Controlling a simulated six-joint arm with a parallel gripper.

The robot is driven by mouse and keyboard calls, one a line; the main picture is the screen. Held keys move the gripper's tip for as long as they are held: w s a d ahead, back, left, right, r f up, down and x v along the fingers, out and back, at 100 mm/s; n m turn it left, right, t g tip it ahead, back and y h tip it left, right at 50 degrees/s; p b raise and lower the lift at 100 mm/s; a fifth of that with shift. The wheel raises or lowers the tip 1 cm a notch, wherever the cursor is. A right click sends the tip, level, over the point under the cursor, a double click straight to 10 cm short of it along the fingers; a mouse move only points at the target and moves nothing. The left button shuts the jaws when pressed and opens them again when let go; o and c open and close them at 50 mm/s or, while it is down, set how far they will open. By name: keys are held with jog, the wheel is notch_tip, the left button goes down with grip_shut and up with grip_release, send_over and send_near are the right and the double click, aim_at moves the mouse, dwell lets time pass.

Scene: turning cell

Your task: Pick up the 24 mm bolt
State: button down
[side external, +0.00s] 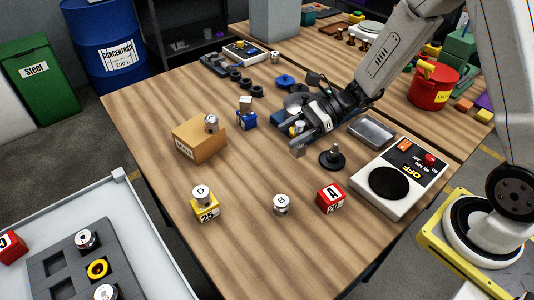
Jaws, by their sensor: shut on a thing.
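My gripper (302,133) reaches in from the upper right, low over the middle of the wooden table. It is shut on a small silver piece (299,127), mostly hidden between the dark fingers. I cannot read a size on this piece, so I cannot tell whether it is the 24 mm bolt. A blue object lies or stands just behind the fingers; its shape is partly hidden. No other thing in view can be clearly made out as the 24 mm bolt.
Near the gripper are a black knobbed disc (332,158), a grey tray (371,131) and a control box (399,184). A cardboard box (198,143), yellow block (205,211), silver cylinder B (281,205) and red block (330,199) stand around. The front centre is mostly clear.

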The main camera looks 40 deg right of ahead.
jog(key=shift+r, duration=1.15)
